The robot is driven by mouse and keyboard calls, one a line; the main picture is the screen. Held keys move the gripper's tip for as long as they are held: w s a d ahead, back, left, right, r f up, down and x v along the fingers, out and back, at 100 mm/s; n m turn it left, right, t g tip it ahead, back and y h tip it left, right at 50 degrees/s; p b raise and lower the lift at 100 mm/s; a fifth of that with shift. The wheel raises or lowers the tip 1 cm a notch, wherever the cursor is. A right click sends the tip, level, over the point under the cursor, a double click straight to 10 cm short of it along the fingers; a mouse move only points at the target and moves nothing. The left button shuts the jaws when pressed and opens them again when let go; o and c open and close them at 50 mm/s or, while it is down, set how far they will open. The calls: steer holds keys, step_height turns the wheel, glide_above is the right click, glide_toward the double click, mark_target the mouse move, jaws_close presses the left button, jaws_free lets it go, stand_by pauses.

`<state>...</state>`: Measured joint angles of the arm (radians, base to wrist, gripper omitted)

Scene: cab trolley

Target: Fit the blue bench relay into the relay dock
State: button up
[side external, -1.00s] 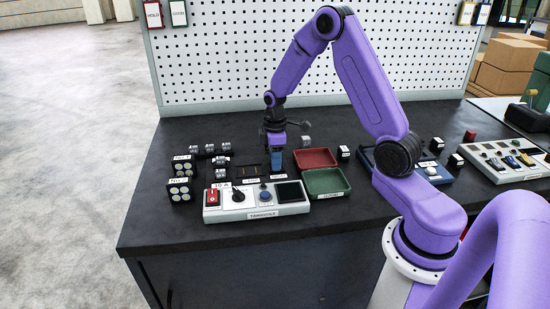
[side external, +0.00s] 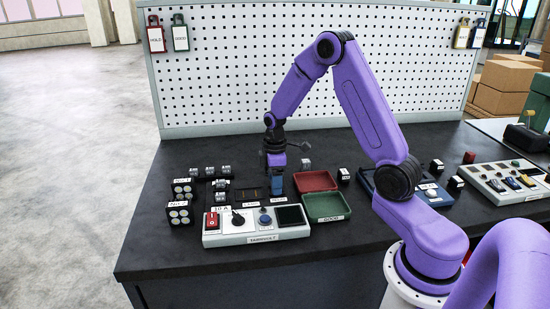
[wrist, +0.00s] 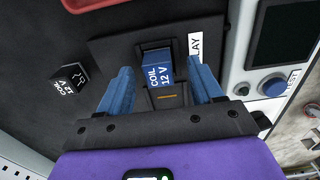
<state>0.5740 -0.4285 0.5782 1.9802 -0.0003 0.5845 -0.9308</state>
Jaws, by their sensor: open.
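The blue bench relay, marked "COIL 12 V" (wrist: 157,68), stands at the relay dock, a dark plate (wrist: 112,48) whose white label is partly covered and reads "LAY" (wrist: 195,48). My gripper (wrist: 162,88) is open, with one blue finger on each side of the relay and gaps visible between. In the side view my gripper (side external: 277,187) points straight down over the dock, behind the grey panel. There the relay cannot be told apart from the blue fingers. How deep the relay sits is hidden.
A grey panel (side external: 240,239) with a red switch, knob, blue button (wrist: 274,86) and dark screen lies close beside the dock. Another block marked "COIL 12 V" (wrist: 68,82) lies to the left in the wrist view. Red (side external: 315,181) and green (side external: 327,206) trays are to the right.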

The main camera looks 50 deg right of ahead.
step_height(320, 180, up, 17)
steer(key=s+a+f+n, duration=0.1)
steer(key=s+a+n, duration=0.1)
steer(key=s+a, duration=1.2)
steer(key=s+a+f, duration=0.1)
steer(key=s+a, duration=0.1)
steer(key=s, duration=0.6)
steer(key=s+a+f+n, duration=0.1)
steer(key=s+f, duration=0.1)
steer(key=s, duration=0.5)
steer(key=shift+s+a+n, duration=0.3)
steer(key=shift+s+a, duration=0.05)
